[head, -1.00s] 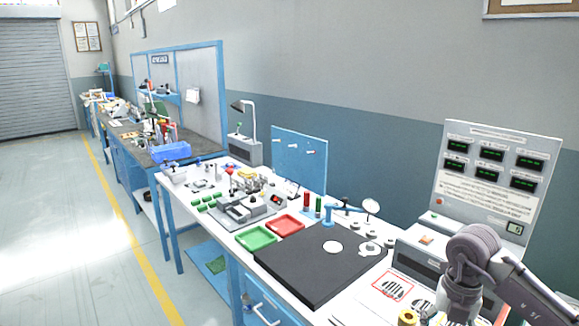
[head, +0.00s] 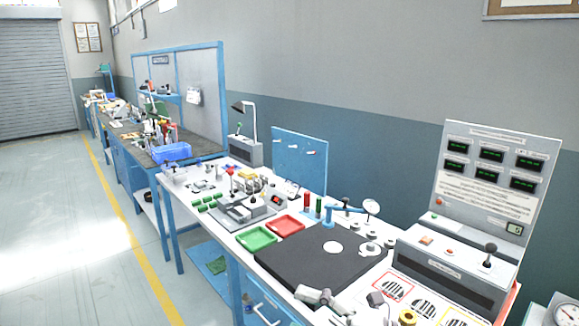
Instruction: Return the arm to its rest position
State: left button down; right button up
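No arm comes in from the left, and my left gripper is not in view. The grey control box (head: 458,262) with a dark-knobbed lever (head: 489,254) is uncovered at the right.
The upright display panel (head: 492,180) stands behind the control box. A green tray (head: 257,238) and a red tray (head: 287,226) lie beyond the mat. The floor at left is clear.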

jog(key=w+d+r+m+t+h, duration=0.25)
jog(key=d+m+t+h, duration=0.6)
jog(key=m+t, duration=0.7)
jog(key=s+d+f+m+g+h, duration=0.1)
jog(key=d+f+m+g+h, duration=0.2)
jog(key=d+f+m+h, duration=0.3)
jog(key=s+d+f+m+g+h, duration=0.2)
jog(key=d+f+m+g+h, duration=0.15)
jog(key=f+m+h, duration=0.35)
jog(key=s+f+g+y, duration=0.2)
jog(key=s+f+g, duration=0.4)
jog(key=s+f, duration=0.4)
jog(key=s+f+g+y, duration=0.2)
jog(key=s+f+g, duration=0.45)
jog(key=s, duration=0.55)
notch_tip(320, 180, down, 27)
jog(key=s, duration=0.1)
jog(key=s+d+f+g, duration=0.1)
jog(key=s+d+f, duration=0.2)
jog(key=s+f, duration=1.2)
jog(key=shift+s+g+h, duration=0.35)
jog(key=shift+s, duration=0.35)
